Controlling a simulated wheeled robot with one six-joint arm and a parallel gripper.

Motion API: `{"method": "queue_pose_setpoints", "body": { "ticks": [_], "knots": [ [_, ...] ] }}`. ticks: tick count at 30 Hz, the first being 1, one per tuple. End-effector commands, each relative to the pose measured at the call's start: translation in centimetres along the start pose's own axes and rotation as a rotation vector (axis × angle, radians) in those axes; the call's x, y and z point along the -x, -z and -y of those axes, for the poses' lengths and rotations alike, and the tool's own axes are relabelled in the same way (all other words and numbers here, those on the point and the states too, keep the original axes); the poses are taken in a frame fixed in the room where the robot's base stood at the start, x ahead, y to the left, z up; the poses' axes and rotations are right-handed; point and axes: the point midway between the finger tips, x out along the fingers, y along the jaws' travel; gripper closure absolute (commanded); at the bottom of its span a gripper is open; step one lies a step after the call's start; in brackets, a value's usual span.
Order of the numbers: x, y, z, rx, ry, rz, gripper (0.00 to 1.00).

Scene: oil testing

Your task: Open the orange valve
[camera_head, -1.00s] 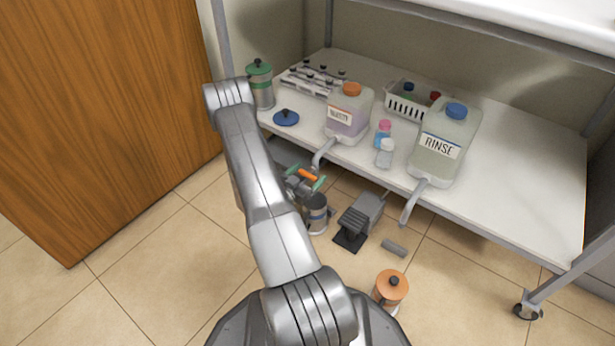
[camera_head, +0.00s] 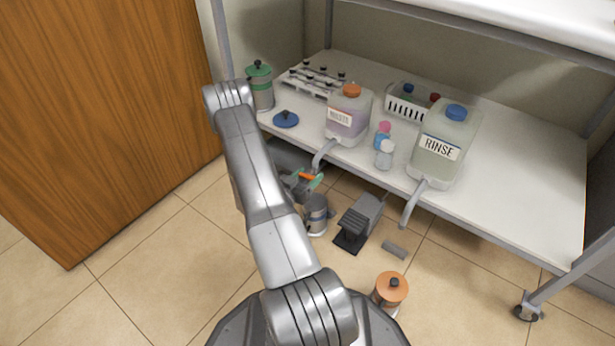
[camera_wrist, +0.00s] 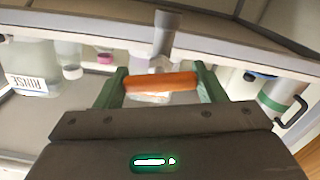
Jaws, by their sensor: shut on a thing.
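The orange valve (camera_head: 307,176) is a short bar at the lower end of the spout under the WASTE jug (camera_head: 347,117). It also shows in the wrist view (camera_wrist: 160,82), crosswise between the green fingers. My gripper (camera_wrist: 158,84) is shut on the valve, with one finger at each end. In the head view my gripper (camera_head: 306,179) is small and partly hidden by my arm. The waste spout (camera_head: 323,153) hangs over the shelf's front edge and comes down to the valve in the wrist view.
An open metal canister (camera_head: 316,213) stands on the floor below the spout. A pedal (camera_head: 357,222) and a small grey cylinder (camera_head: 394,249) lie to its right. An orange-lidded canister (camera_head: 391,289) is near my base. A RINSE jug (camera_head: 443,142) stands on the shelf (camera_head: 520,175).

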Motion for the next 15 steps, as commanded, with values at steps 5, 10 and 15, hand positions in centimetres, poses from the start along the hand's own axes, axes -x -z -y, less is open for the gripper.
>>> {"method": "queue_pose_setpoints", "body": {
  "ticks": [5, 10, 15],
  "knots": [
    [0.05, -0.06, 0.00, 0.010, 0.000, 0.001, 0.59],
    [0.05, -0.06, -0.01, 0.009, 0.000, 0.001, 0.29],
    [0.04, -0.05, 0.00, 0.008, 0.000, 0.001, 0.15]
  ]
}}
